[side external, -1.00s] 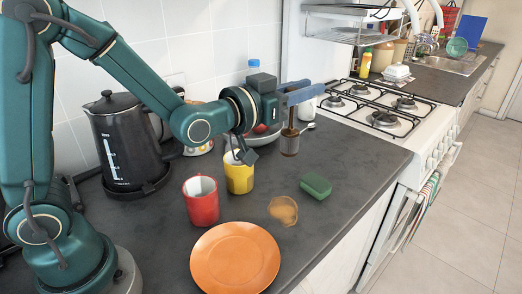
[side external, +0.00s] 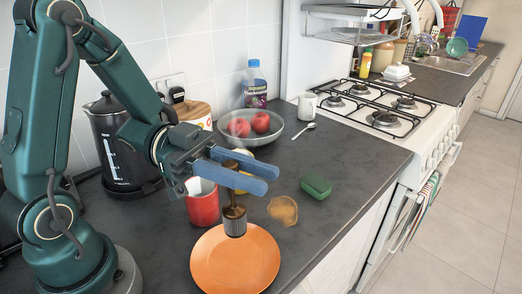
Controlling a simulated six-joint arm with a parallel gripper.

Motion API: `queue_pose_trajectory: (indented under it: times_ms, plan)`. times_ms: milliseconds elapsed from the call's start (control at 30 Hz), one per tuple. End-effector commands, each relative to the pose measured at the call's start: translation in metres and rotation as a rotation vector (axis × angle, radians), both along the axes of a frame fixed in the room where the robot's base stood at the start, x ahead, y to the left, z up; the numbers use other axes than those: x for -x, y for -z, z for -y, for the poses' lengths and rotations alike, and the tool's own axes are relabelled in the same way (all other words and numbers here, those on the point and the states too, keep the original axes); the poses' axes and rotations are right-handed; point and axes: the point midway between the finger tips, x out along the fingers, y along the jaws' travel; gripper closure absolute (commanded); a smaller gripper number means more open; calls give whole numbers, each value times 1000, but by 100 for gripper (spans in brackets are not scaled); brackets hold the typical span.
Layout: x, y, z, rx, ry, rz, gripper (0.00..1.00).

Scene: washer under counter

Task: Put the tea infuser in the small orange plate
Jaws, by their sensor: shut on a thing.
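My gripper (side external: 262,179) has blue fingers and is shut on the tea infuser (side external: 234,221), a dark cylinder with a brownish upper part. The infuser hangs upright below the fingers. In the picture it overlaps the far part of the orange plate (side external: 232,268), and appears to be above it; the exact gap cannot be told. The plate lies flat and empty at the front of the counter.
A red mug (side external: 202,204) stands just left of the infuser. A yellow mug is mostly hidden behind my gripper. A green sponge (side external: 316,185) and an orange-brown patch (side external: 283,210) lie to the right. A bowl with red fruit (side external: 251,125) is behind.

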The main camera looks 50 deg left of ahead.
Motion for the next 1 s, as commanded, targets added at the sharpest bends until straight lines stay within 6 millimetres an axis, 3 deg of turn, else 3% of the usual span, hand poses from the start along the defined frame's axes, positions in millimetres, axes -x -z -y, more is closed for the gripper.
queue_pose_trajectory:
  times_ms: [200, 600, 1000]
  plan:
    - [-7, 2, -16, -1, -61, -1, 100]
    - [-8, 49, -17, 0, -65, -5, 100]
    - [-8, 73, -17, -3, -66, -1, 100]
